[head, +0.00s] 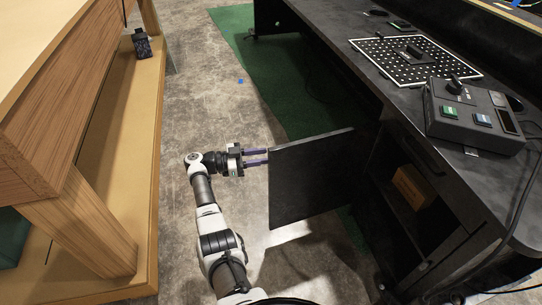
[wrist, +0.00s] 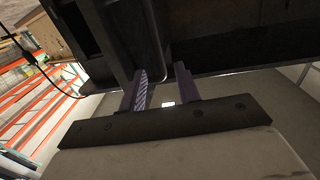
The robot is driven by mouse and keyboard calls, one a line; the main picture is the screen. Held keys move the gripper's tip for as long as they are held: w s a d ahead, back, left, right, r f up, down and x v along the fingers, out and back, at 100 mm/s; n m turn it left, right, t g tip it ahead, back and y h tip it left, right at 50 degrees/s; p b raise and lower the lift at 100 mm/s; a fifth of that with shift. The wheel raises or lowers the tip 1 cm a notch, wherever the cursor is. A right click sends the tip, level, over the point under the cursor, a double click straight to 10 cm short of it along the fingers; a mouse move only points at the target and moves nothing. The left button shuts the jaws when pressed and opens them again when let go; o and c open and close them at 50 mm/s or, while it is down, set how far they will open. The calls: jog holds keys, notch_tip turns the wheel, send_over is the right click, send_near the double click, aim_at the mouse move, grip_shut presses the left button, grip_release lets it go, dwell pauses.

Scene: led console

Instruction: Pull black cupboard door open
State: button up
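The black cupboard door (head: 310,178) stands swung out from the black desk, with its free edge toward the left. Beside it, the cupboard's inside shows with a brown box (head: 412,186) in it. My gripper (head: 267,156) is at the door's free edge, near its upper part, with its purple fingers apart and pointing at the door. In the wrist view the two fingers (wrist: 160,75) also stand apart, with dark surfaces beyond their tips. I cannot tell whether the tips touch the door. The door's handle is not clear in either view.
The desk top (head: 368,45) carries a control box (head: 473,113) and a perforated panel (head: 412,72). A wooden bench (head: 75,215) stands on the left, with a small dark object (head: 142,43) on its lower shelf. Bare concrete floor (head: 205,95) lies between bench and desk.

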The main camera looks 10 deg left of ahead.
jog(key=b+v, duration=0.2)
jog(key=v, duration=0.7)
